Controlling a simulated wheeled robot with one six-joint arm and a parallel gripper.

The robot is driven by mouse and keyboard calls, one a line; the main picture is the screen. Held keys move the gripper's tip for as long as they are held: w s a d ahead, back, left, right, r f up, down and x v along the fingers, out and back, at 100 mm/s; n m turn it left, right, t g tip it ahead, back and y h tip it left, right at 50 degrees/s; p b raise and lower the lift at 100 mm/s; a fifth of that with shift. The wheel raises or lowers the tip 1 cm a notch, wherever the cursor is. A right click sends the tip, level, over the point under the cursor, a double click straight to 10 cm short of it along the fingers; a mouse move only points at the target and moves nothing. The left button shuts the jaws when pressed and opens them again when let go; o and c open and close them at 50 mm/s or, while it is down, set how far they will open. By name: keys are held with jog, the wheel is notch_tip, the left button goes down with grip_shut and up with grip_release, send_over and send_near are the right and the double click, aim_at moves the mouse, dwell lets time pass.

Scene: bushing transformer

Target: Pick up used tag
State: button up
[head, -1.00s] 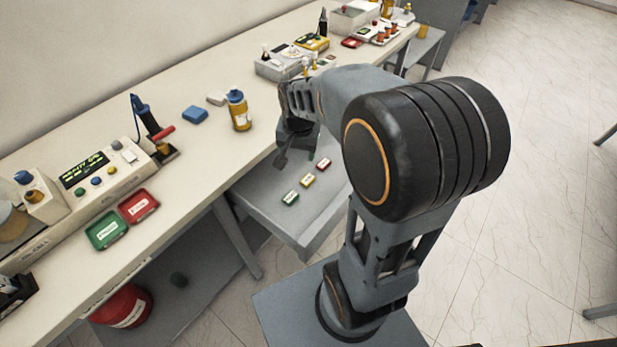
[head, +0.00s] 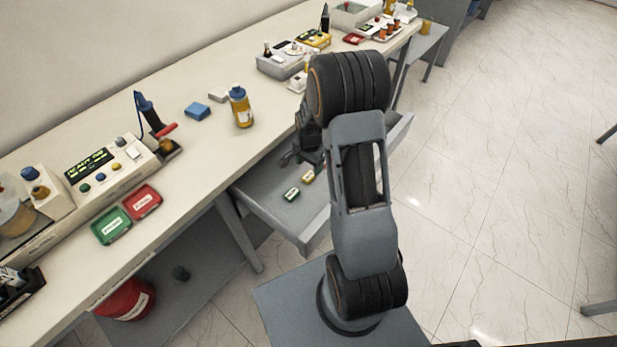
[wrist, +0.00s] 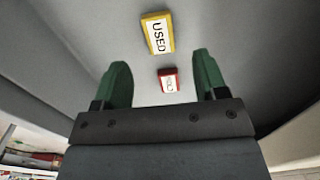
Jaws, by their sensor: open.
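The used tag (wrist: 157,34) is a yellow-framed block with a white face reading "USED". It lies in the grey drawer; in the head view the yellow tag (head: 308,177) shows just left of my arm. My gripper (wrist: 160,62) is open, its two green fingers apart with nothing held between them. In the wrist view the used tag appears beyond the fingertips, near the top. A red tag (wrist: 168,80) appears between the fingers, farther down the picture; my arm hides it in the head view. In the head view my gripper (head: 289,160) is low over the drawer, partly hidden.
A green tag (head: 291,194) lies beside the yellow one in the open drawer (head: 262,200). The drawer's walls stand close around. The bench (head: 190,160) above holds a yellow bottle (head: 240,107), a blue block (head: 197,111), and red (head: 143,201) and green (head: 112,226) trays.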

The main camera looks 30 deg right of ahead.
aim_at(309, 176)
jog(key=shift+s+a+f+p, duration=0.1)
jog(key=shift+f+p, duration=0.35)
jog(key=shift+f, duration=2.35)
jog(key=c, duration=1)
jog(key=shift+r, duration=0.1)
